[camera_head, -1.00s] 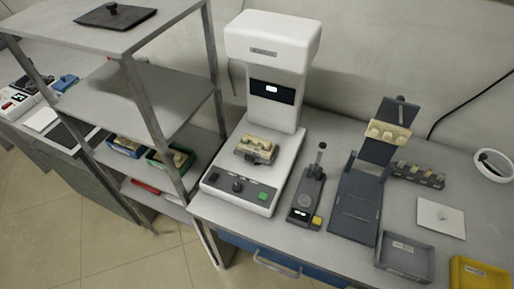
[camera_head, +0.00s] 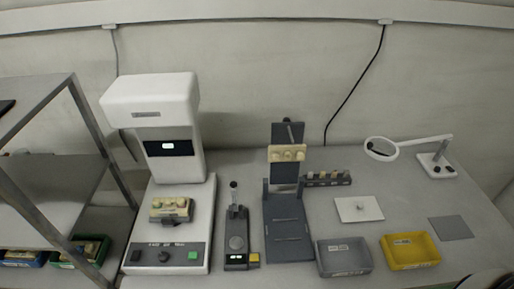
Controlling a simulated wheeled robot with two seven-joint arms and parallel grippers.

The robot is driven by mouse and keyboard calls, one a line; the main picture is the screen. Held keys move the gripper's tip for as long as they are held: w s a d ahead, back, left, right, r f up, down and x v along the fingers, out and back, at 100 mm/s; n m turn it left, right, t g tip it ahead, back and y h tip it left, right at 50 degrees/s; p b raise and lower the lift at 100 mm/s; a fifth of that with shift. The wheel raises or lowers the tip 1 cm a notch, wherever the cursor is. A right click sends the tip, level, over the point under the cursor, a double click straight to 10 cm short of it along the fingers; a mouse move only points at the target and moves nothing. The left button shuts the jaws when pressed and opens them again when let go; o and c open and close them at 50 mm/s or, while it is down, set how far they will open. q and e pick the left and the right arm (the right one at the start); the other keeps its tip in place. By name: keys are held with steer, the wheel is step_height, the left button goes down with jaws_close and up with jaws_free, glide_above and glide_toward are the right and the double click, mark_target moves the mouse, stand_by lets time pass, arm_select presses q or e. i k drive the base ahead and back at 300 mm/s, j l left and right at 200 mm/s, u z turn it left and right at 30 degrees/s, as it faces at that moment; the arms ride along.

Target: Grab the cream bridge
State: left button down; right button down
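Two cream pieces stand out, and I cannot tell for sure which is the bridge. One cream piece with a few rounded bumps (camera_head: 287,154) sits across the upright of a dark grey stand (camera_head: 287,228). The other is a cream-topped block (camera_head: 171,205) on the bed of the white machine (camera_head: 206,233). More cream pieces lie in the green tray (camera_head: 104,242) on the shelf at left. Neither of my grippers shows in the view.
A small dark lever device (camera_head: 236,243) stands between the machine and the stand. A dark rack with several small pieces (camera_head: 328,179), a white plate (camera_head: 358,209), a grey tray (camera_head: 344,258), a yellow tray (camera_head: 411,251) and a ring magnifier (camera_head: 381,149) stand to the right.

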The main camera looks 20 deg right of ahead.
mark_target(181, 201)
steer(key=z, duration=2)
steer(key=u, duration=2.1)
steer(key=i+j+z, duration=0.15)
steer(key=j, duration=0.6)
steer(key=j+z, duration=0.1)
steer(key=j, duration=0.65)
